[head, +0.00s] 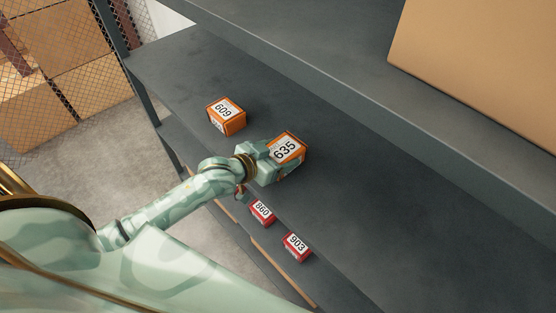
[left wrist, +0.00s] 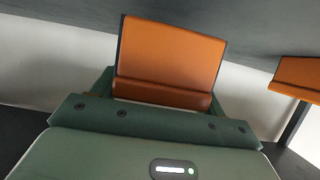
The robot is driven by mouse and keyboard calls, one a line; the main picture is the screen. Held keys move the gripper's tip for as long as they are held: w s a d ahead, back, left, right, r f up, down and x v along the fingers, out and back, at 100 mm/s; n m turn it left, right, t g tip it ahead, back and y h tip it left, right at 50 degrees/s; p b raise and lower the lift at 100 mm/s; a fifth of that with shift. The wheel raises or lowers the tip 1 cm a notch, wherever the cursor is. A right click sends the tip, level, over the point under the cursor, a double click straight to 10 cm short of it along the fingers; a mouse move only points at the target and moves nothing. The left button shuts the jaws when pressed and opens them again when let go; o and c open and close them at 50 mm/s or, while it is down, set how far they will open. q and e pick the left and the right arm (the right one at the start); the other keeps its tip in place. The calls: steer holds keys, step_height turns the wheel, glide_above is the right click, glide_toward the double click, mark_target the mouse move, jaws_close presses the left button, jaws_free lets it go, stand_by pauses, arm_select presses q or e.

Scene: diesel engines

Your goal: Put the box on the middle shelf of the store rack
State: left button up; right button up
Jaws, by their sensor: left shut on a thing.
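An orange box labelled 635 (head: 289,147) is at the middle shelf (head: 340,170) of the grey store rack. My left gripper (head: 281,158) is shut on it, with a finger on either side. In the left wrist view the held orange box (left wrist: 170,52) stands between the fingers of my left gripper (left wrist: 162,95). I cannot tell whether the box's underside touches the shelf. My right gripper is not in view.
Another orange box, labelled 609 (head: 226,115), stands on the same shelf to the left. Red boxes 860 (head: 262,212) and 903 (head: 296,247) sit lower down. The upper shelf (head: 330,75) overhangs, bearing a large cardboard box (head: 485,60). Bare shelf lies to the right.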

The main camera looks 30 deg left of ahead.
arm_select(q)
steer(key=shift+f, duration=1.1)
steer(key=shift+f, duration=0.15)
steer(key=o, duration=1.3)
steer(key=shift+s, duration=0.1)
